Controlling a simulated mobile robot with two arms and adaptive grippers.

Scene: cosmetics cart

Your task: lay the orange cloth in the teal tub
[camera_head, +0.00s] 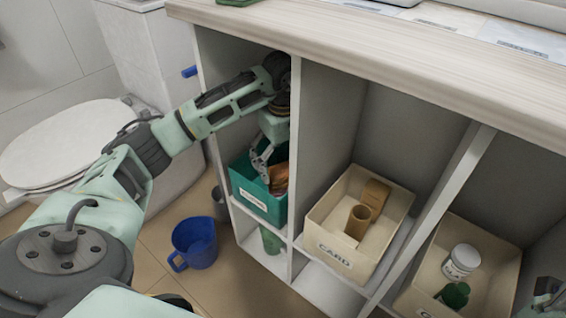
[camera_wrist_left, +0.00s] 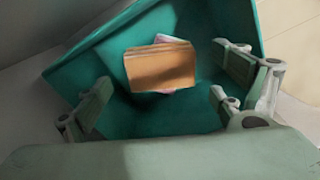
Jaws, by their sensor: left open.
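The teal tub (camera_head: 258,203) stands in the left cart compartment, with a white label on its front. The orange cloth (camera_wrist_left: 160,68) looks like a small folded block lying inside the tub in the left wrist view (camera_wrist_left: 150,130). A strip of it also shows at the tub's right side in the head view (camera_head: 279,176). My left gripper (camera_head: 264,166) is open over the tub, fingers pointing down, with the cloth apart from them. In the wrist view its fingers (camera_wrist_left: 165,95) are spread wide. A part of my right arm shows at the right edge; its fingers cannot be made out.
Something pink (camera_wrist_left: 178,40) peeks from behind the cloth. A cardboard-colored bin (camera_head: 335,262) marked CARD stands in the middle compartment, and another bin (camera_head: 415,302) holds a white jar (camera_head: 461,262). Divider walls flank the tub closely. A blue mug (camera_head: 195,243) stands on the floor.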

